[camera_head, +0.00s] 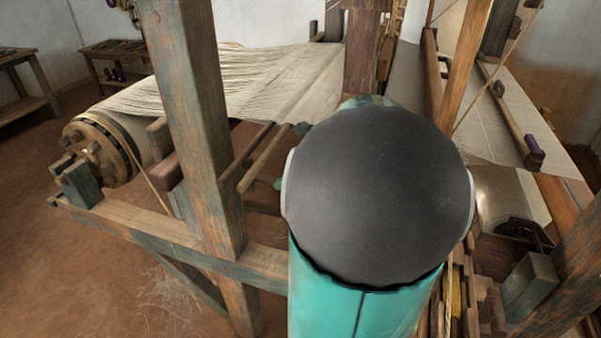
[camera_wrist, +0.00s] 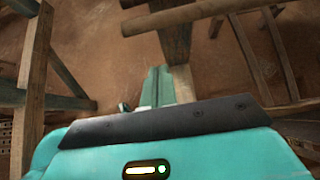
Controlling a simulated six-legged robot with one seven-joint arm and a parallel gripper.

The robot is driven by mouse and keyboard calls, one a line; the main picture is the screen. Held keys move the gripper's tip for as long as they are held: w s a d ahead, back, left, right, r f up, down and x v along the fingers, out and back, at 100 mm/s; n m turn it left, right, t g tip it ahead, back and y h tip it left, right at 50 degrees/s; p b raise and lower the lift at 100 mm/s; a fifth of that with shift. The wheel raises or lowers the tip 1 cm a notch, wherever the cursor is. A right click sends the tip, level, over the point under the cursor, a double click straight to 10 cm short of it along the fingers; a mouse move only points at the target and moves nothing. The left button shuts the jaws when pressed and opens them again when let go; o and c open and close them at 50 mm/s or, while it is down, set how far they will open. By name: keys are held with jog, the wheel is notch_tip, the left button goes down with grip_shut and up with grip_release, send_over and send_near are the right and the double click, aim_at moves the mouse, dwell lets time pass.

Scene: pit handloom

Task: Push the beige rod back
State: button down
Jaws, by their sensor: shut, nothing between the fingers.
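A beige rod (camera_head: 264,159) slants beside a darker bar, behind the loom's front left post in the head view. It looks like the light bar (camera_wrist: 205,13) across the top of the wrist view, though I cannot be sure of the match. My gripper (camera_wrist: 156,86) is shut and empty, pointing away from the wrist camera, below that bar in the picture. A pale wooden piece (camera_wrist: 183,84) shows right beside the fingers; I cannot tell whether they touch it. In the head view my own arm hides most of the gripper and the middle of the loom.
The loom's thick post (camera_head: 195,120) and lower side beam (camera_head: 150,222) stand close on the left. A warp roller (camera_head: 95,145) and stretched pale threads (camera_head: 250,85) lie behind. More frame bars (camera_wrist: 250,60) cross the wrist view. Open earth floor (camera_head: 60,260) lies left.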

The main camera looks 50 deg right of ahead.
jog(key=w, duration=0.1)
jog(key=w+a, duration=0.1)
jog(key=w, duration=0.3)
jog(key=shift+a+f, duration=0.1)
jog(key=shift+a, duration=0.2)
